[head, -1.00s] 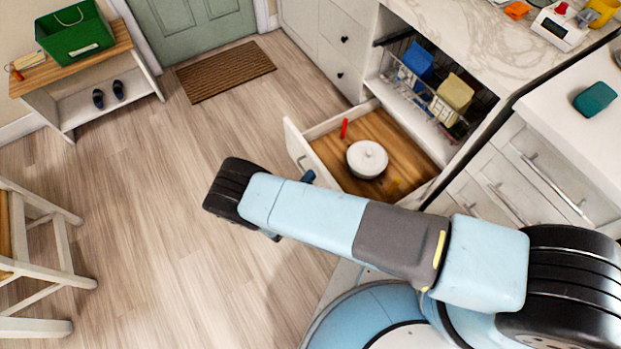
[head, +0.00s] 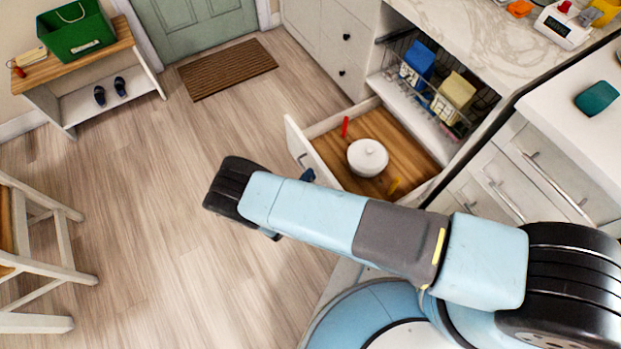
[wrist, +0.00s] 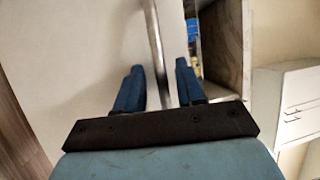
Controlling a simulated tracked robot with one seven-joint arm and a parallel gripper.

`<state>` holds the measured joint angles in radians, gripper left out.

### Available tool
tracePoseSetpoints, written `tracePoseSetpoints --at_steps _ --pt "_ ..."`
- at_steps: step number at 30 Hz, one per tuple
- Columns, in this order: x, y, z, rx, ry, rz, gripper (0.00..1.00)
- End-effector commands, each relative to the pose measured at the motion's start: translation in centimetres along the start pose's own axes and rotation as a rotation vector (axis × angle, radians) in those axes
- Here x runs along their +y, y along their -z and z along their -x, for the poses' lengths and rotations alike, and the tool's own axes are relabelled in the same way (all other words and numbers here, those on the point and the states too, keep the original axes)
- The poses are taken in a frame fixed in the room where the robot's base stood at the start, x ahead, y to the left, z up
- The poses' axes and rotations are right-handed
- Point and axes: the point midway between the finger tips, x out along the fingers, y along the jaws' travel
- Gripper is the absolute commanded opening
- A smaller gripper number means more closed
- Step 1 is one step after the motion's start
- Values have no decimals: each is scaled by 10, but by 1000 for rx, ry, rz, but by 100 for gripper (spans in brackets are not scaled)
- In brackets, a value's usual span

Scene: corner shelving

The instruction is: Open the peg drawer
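A drawer (head: 325,167) low in the white cabinet stands pulled out, with its wooden floor showing. A white lidded pot (head: 368,157), a small red peg-like piece (head: 345,126) and a yellow one (head: 394,184) are in it. My gripper (head: 308,177) is mostly hidden behind my arm in the head view; only a bit of blue shows by the drawer's front. In the wrist view my gripper (wrist: 158,88) has its two blue fingers apart, with a metal bar handle (wrist: 155,40) running between them. Gaps show on both sides of the bar.
Above the drawer is an open bay with a wire rack (head: 430,90) holding blue and yellow boxes. More closed drawers (head: 540,165) are at the right. A stool (head: 40,255) stands at left. The floor (head: 170,200) between is clear.

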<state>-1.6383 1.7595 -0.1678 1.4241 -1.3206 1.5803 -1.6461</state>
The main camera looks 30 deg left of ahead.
Motion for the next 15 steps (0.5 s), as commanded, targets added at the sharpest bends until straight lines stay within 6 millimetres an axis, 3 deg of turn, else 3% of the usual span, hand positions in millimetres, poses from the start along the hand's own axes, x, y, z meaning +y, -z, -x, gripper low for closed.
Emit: tracePoseSetpoints --at_steps 15 --pt "2 1 91 0 -2 1 38"
